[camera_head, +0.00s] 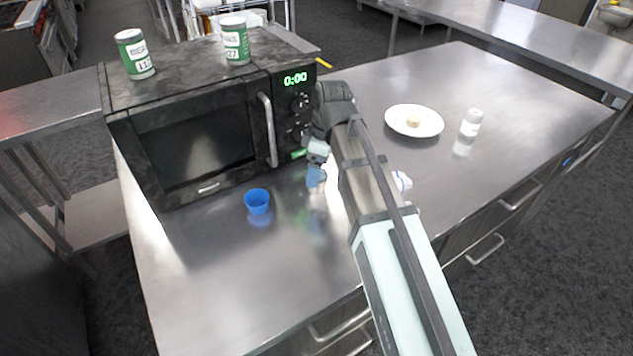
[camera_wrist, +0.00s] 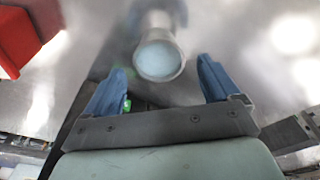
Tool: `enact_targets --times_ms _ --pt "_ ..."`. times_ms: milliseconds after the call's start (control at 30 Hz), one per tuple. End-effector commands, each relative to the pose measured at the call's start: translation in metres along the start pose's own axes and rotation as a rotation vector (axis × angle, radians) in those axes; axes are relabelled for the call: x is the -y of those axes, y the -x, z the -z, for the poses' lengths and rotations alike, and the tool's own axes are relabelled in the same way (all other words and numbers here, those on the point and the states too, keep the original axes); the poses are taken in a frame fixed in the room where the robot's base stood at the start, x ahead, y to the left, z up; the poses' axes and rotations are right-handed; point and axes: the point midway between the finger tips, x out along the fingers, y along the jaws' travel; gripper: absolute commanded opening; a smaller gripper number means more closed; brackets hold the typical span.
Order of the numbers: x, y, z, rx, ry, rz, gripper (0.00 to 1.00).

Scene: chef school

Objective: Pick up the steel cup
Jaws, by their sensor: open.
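A round, silvery cup-like object with a pale blue round face (camera_wrist: 160,57) shows in the wrist view, just beyond and between the fingertips. It looks like the steel cup, and a gap shows on both sides of it. My gripper (camera_wrist: 162,72) is open, with its two blue fingers apart and nothing held. In the head view my gripper (camera_head: 315,176) is low over the steel counter, right of the blue cup and in front of the microwave. I cannot make out the steel cup in the head view; my arm covers part of the counter.
A black microwave (camera_head: 196,146) with two green-labelled cans (camera_head: 135,54) (camera_head: 235,41) on top stands at left. A blue cup (camera_head: 257,201) is before it. A white plate (camera_head: 430,131) and white bottle (camera_head: 471,122) are at right. A red object (camera_wrist: 22,38) shows in the wrist view.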

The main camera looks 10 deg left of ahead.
Motion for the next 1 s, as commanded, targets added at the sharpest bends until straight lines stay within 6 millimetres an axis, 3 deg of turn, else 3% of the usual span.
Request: enact_targets --times_ms 400,667,1000 --pt "0.000 -0.044 -0.005 0.001 0.000 0.001 0.89" --pt "-0.001 -0.047 -0.005 0.001 0.000 0.001 0.89" --pt "-0.001 -0.046 -0.005 0.000 0.000 0.001 0.59"
